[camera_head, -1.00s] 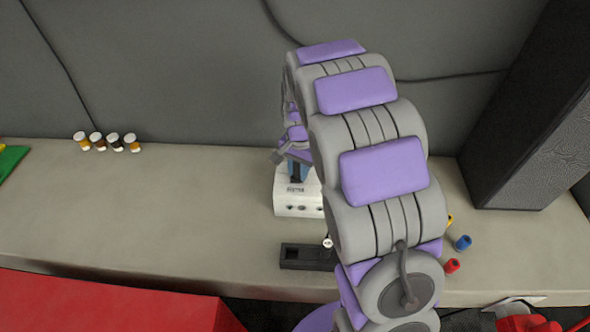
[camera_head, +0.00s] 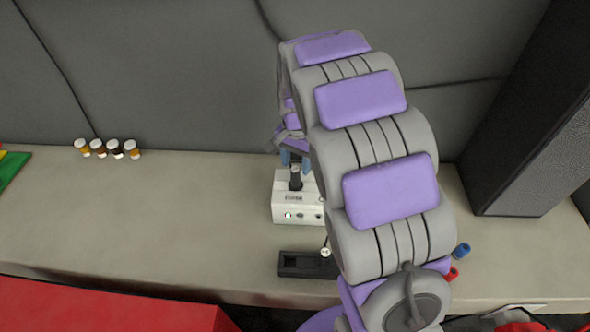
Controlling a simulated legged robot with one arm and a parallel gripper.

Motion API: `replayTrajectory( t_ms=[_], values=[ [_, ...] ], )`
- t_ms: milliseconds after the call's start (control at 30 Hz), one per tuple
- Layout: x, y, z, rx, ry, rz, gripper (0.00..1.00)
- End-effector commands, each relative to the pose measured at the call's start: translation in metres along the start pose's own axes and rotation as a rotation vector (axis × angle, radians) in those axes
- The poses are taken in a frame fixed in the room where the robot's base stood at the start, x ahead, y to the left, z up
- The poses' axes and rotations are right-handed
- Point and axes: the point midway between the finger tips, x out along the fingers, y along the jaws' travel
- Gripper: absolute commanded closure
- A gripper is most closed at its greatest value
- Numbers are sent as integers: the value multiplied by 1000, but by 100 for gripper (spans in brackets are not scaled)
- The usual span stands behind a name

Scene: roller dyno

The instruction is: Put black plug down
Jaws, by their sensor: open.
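The black plug (camera_head: 296,179) stands upright on top of a white box (camera_head: 290,211) with round sockets on its front face. My gripper (camera_head: 291,157) is just above the plug, with its bluish fingers apart. The plug's upper end is close to the fingers; I cannot tell if they touch it. My grey and purple arm hides the right part of the white box and part of the gripper.
A black tray-like block (camera_head: 302,264) lies in front of the white box, with a small white-tipped stick (camera_head: 326,252) on it. Several small jars (camera_head: 114,148) stand at the back left. Blue (camera_head: 462,250) and red (camera_head: 452,273) plugs lie right of my arm. The counter's left middle is clear.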

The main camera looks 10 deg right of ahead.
Motion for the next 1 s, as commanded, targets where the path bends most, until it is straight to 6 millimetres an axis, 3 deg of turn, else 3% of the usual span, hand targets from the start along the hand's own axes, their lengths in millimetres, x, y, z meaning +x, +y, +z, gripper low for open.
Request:
replayTrajectory(
  t_ms=[100,300,667,767,1000],
  values=[
    [-27,-1,0,0,3,-2,47],
    [-53,-1,0,0,0,1,47],
    [-66,8,7,-20,-3,4,47],
    [-76,26,24,-62,-4,11,47],
    [-94,88,90,-237,-31,37,47]
  ],
)
